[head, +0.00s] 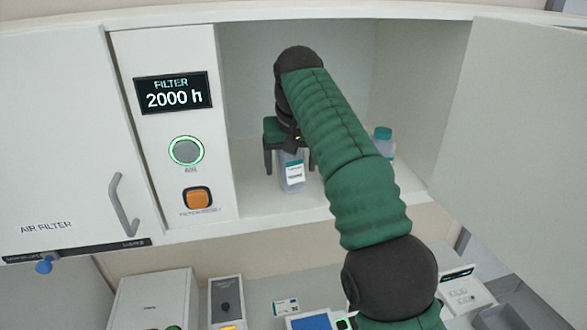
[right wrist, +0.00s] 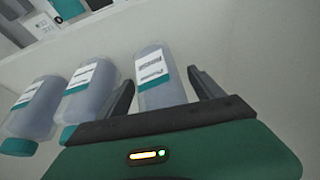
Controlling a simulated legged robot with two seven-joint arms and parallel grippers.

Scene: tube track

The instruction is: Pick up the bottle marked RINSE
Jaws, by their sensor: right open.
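My right gripper (head: 290,170) reaches into the open cabinet, pointing down, with its jaws open. A clear bottle (head: 292,182) with a white label stands on the shelf between its fingers. In the right wrist view the same bottle (right wrist: 156,90) lies between the two open fingers, with a gap on the right side. Two more bottles with teal caps, a middle one (right wrist: 92,92) and an outer one (right wrist: 36,106), stand to the left there. The label print is too small to read surely, so I cannot tell which is RINSE. My left gripper is not in view.
The cabinet shelf (head: 250,205) is bounded by a filter panel (head: 170,120) on the left and an open door (head: 510,130) on the right. Another teal-capped bottle (head: 383,134) shows behind my forearm. Equipment boxes (head: 152,300) stand on the counter below.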

